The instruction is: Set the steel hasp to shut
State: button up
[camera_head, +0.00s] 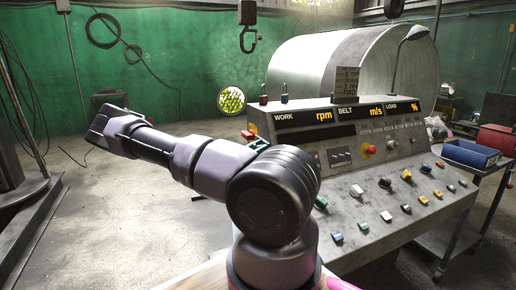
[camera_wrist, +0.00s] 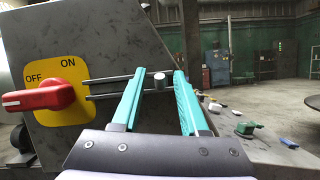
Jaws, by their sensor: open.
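In the wrist view, the steel hasp (camera_wrist: 110,78) shows as thin parallel grey rods running from the yellow plate (camera_wrist: 75,72) to the right, with a short grey cylinder at the right end. A red handle (camera_wrist: 40,97) on the plate points left, below the word OFF; ON is at the top. My gripper (camera_wrist: 160,72) is open, its two teal fingers apart, with the cylinder appearing between them. I cannot tell whether they touch it. One finger overlaps the rods. In the head view my arm reaches left, and the hasp cannot be made out.
A grey console (camera_head: 385,195) with many knobs and switches stands right of my arm. A large metal drum (camera_head: 350,62) is behind it. A hook (camera_head: 248,38) hangs above. A cart with a blue bin (camera_head: 470,153) stands at the right. The floor at the left is mostly clear.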

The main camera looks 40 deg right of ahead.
grip_shut()
dwell(1.3)
